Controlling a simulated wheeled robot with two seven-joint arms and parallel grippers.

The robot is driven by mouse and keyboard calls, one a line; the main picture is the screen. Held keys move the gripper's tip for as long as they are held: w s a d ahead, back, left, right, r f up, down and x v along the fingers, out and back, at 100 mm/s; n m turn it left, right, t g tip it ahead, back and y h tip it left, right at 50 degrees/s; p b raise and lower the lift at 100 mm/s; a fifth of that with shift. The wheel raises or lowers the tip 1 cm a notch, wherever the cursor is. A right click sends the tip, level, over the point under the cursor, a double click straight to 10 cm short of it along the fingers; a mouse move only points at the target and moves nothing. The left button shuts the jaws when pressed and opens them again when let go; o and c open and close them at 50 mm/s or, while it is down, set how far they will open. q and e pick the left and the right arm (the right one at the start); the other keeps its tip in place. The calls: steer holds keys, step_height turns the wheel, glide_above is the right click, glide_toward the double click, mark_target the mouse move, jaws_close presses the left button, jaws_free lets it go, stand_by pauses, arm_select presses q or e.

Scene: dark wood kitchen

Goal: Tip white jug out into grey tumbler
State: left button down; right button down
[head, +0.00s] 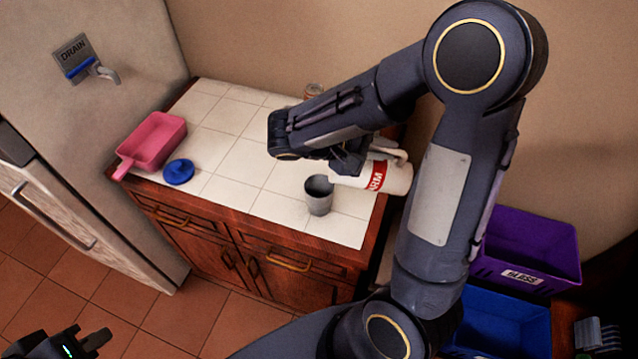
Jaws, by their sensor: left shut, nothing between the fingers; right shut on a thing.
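The white jug (397,179) with a red printed band is held tilted on its side above the right part of the tiled counter. Its handle side is up and its left end is over or close to the rim of the grey tumbler (319,198). The tumbler stands upright on the counter. My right gripper (350,162) is shut on the jug, and its fingers are partly hidden by the wrist. I cannot tell whether anything flows out. My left gripper (97,341) is low at the bottom left, shut and empty, away from the counter.
A pink pan (152,143) and a blue lid (179,171) lie on the counter's left side. A small can (313,91) stands at the back, partly behind my arm. A purple bin (527,250) and a blue bin (500,325) are at the right. The counter's middle is clear.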

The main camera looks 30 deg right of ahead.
steer(key=shift+w+a+r+h, duration=0.3)
steer(key=shift+w+a+r, duration=0.05)
steer(key=shift+a, duration=0.15)
steer(key=shift+w+a, duration=0.1)
steer(key=shift+a, duration=0.05)
steer(key=shift+w+a+r+n+g+h+p, duration=0.3)
steer(key=shift+w+a+r+g+h+p, duration=0.2)
steer(key=shift+a+r+g+h, duration=0.25)
stand_by(1.9)
steer(key=shift+a+h, duration=0.1)
steer(key=shift+h, duration=0.15)
